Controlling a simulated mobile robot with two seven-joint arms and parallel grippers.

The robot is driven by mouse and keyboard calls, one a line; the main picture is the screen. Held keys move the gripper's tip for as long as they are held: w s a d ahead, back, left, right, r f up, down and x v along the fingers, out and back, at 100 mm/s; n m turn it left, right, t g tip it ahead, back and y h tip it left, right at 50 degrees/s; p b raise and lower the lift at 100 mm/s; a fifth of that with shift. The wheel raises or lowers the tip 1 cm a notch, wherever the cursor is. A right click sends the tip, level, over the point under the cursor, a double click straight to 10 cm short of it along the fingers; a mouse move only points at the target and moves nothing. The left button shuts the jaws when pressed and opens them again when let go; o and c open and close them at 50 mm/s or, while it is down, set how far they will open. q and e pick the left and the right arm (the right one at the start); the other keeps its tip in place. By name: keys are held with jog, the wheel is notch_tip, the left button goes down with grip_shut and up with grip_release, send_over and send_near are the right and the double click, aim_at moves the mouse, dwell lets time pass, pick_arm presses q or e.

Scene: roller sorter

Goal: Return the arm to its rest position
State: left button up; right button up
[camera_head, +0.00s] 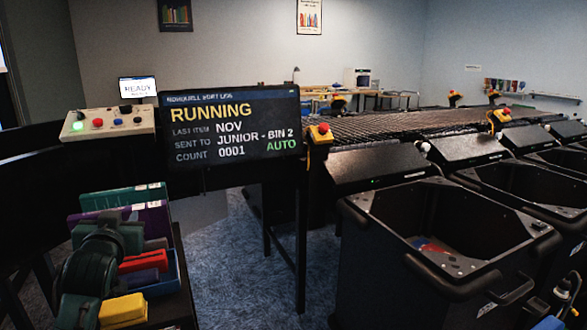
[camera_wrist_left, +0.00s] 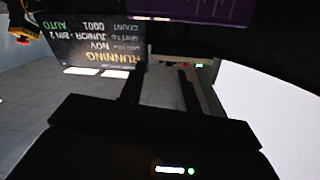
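My left arm comes in at the lower left of the head view. Its gripper (camera_head: 112,232) is over a cart of colored books, beside a purple one (camera_head: 150,218). In the left wrist view my left gripper (camera_wrist_left: 160,85) shows two dark fingers standing apart, with nothing held between them. A purple surface (camera_wrist_left: 195,10) shows at the top of that view, beyond the fingertips.
A display (camera_head: 232,125) reading RUNNING stands behind the cart, next to a button panel (camera_head: 108,122). Yellow (camera_head: 123,310) and red (camera_head: 143,262) books lie close to my left arm. A black bin (camera_head: 375,265) and the roller conveyor (camera_head: 400,125) are to the right. Blue floor lies between.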

pick_arm(q)
jog(key=s+d+f+m+h, duration=0.1)
jog(key=s+d+f+h, duration=0.1)
jog(key=d+f, duration=0.2)
jog(key=s+d+f+m+g+h, duration=0.1)
jog(key=s+d+f+m, duration=0.1)
jog(key=f, duration=0.7)
jog(key=s+d+f+m+h+p, duration=0.1)
jog(key=s+d+f+h, duration=0.1)
jog(key=s+d+f, duration=0.2)
jog(key=shift+s+d+f+m+g+h, duration=0.1)
jog(key=shift+d+f+m+g+h, duration=0.25)
jog(key=shift+d+f, duration=1.1)
jog(key=s+d+f+g+h, duration=0.1)
jog(key=s+d+f+h, duration=0.1)
jog(key=s+d+f, duration=0.4)
jog(key=s+d+f+g+h, duration=0.2)
jog(key=s+d+f, duration=0.4)
jog(key=s, duration=0.7)
jog(key=shift+d+m+p, duration=0.15)
jog(key=shift+m+p, duration=0.2)
jog(key=shift+m, duration=0.1)
jog(key=shift+f, duration=0.1)
